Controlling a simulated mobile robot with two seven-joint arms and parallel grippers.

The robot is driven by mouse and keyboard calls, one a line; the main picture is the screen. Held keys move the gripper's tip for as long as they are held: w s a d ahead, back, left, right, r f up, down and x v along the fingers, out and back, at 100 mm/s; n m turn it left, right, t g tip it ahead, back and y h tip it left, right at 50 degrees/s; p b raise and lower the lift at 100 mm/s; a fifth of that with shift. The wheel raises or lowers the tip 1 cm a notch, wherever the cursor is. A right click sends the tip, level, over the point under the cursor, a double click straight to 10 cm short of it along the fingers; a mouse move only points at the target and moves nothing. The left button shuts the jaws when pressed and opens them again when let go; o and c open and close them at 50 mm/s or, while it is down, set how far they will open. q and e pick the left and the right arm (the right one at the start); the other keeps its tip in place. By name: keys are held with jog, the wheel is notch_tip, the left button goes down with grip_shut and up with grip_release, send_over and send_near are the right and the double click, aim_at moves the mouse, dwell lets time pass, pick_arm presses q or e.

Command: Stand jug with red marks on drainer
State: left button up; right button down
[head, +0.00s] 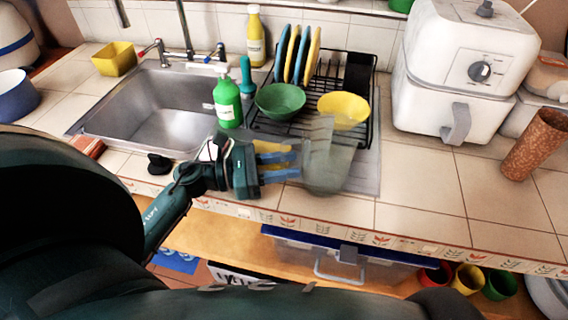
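The jug (325,172) is a see-through, greyish vessel in front of the dish drainer's (368,117) right half. It looks roughly upright; no red marks can be made out on it. My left gripper (299,165) comes in from the left, and its blue fingers meet the jug's left side, seemingly shut on it. The handle cannot be made out. Whether the jug's base touches the steel drainboard is unclear. The black wire drainer holds upright blue and yellow plates (297,55), a green bowl (280,100) and a yellow bowl (343,110). My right gripper is not in view.
A green soap bottle (227,102) stands by the sink (160,110), left of the drainer. A white air fryer (462,75) stands to the right. A brown cup (536,143) is at the far right. The front right counter (430,190) is clear.

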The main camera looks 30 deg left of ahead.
pick_arm(q)
jog(key=shift+r, duration=0.15)
jog(key=v, duration=0.2)
jog(key=b+v, duration=0.1)
jog(key=shift+s+a+f, duration=0.15)
jog(key=shift+a+f, duration=0.1)
jog(key=shift+a, duration=0.05)
jog(key=b+v, duration=0.2)
jog(key=v, duration=0.5)
jog(key=shift+s+a+r, duration=0.15)
jog(key=shift+a, duration=0.05)
jog(key=shift+s+a+r, duration=0.1)
jog(key=shift+s+a, duration=0.2)
jog(key=shift+a, duration=0.05)
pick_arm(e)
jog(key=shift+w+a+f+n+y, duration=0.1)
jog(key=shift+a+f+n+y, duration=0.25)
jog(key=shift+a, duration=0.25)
pick_arm(q)
jog(key=shift+s, duration=0.1)
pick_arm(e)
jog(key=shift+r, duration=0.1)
